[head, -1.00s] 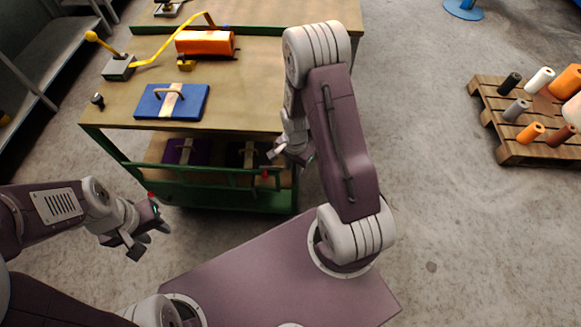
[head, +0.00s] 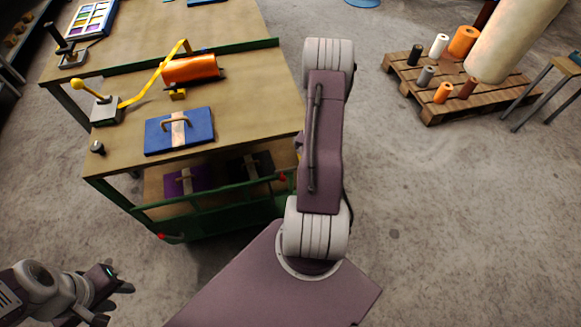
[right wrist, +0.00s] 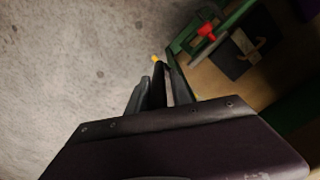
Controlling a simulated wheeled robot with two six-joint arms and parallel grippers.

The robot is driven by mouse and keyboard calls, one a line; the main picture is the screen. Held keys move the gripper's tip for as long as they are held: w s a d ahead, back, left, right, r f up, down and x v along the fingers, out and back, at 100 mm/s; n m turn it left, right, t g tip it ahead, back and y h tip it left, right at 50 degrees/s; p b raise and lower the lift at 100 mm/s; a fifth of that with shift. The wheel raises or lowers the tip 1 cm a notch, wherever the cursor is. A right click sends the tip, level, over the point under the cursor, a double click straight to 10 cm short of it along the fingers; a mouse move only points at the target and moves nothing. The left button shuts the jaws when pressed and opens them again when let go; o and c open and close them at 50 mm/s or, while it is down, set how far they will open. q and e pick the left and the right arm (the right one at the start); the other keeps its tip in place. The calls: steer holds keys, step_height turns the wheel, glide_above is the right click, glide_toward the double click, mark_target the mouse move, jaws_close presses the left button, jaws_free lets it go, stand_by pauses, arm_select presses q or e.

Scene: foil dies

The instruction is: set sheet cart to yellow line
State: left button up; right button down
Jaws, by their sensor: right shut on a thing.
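A green-framed cart with a wooden top and a lower shelf, which I take for the sheet cart (head: 236,84), stands left of centre in the head view. Its low green front rail with red ends also shows in the right wrist view (right wrist: 186,42). My right gripper (right wrist: 160,85) is shut at the edge of this green frame; the exact grip spot is hard to see. In the head view it is hidden behind my right arm. My left gripper (head: 112,302) is open and empty at the lower left, apart from the cart. No yellow line shows on the floor.
A blue die (head: 200,133), an orange roll (head: 190,69) and a lever box (head: 106,111) sit on the wooden top. Purple (head: 176,186) and dark dies lie on the shelf below. A pallet (head: 430,112) with foil rolls stands right. Floor between is clear.

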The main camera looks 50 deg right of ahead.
steer(key=s+d, duration=0.5)
steer(key=d, duration=0.3)
steer(key=shift+d, duration=0.25)
steer(key=shift+s, duration=0.1)
steer(key=c, duration=1.3)
jaws_free()
step_height(320, 180, up, 9)
